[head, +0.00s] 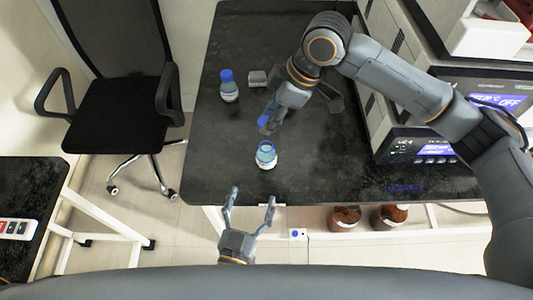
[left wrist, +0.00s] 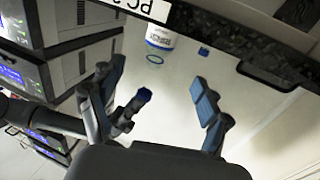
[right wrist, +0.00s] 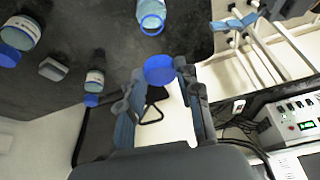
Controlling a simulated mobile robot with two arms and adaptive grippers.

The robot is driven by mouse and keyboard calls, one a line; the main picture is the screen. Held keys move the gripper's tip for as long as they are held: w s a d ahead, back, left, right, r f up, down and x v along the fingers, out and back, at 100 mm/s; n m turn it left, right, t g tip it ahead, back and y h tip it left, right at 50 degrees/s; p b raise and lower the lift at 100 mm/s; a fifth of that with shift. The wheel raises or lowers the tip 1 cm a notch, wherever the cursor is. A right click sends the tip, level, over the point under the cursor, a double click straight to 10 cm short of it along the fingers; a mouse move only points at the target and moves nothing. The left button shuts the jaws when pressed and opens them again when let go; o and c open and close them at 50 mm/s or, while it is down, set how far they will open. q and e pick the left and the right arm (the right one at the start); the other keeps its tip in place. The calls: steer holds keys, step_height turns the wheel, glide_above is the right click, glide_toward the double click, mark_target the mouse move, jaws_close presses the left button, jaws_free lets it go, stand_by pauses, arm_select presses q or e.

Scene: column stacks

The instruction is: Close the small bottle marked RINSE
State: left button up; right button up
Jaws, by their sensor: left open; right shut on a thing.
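An open small bottle (head: 266,155) with a white label and a blue ring at its neck stands upright near the table's front edge. Its label is too small to read in the head view. It also shows in the right wrist view (right wrist: 151,15). My right gripper (head: 268,121) is shut on a blue cap (right wrist: 159,69), held behind the open bottle in the head view and apart from it. My left gripper (head: 251,194) is open and empty in front of the table edge, with the bottle beyond its fingertips.
A capped bottle (head: 229,88) and a small grey block (head: 257,78) stand farther back on the black table (head: 225,150). Instruments with lit displays (head: 437,150) stand at the right. A chair (head: 120,110) is at the left. Brown bottles (head: 388,217) sit below the table.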

mark_target(264, 162)
arm_select(q)
steer(key=x, duration=1.2)
steer(key=shift+w, duration=0.1)
arm_select(e)
steer(key=shift+w, duration=0.1)
arm_select(q)
jaws_close()
arm_select(e)
steer(key=shift+f, duration=2.55)
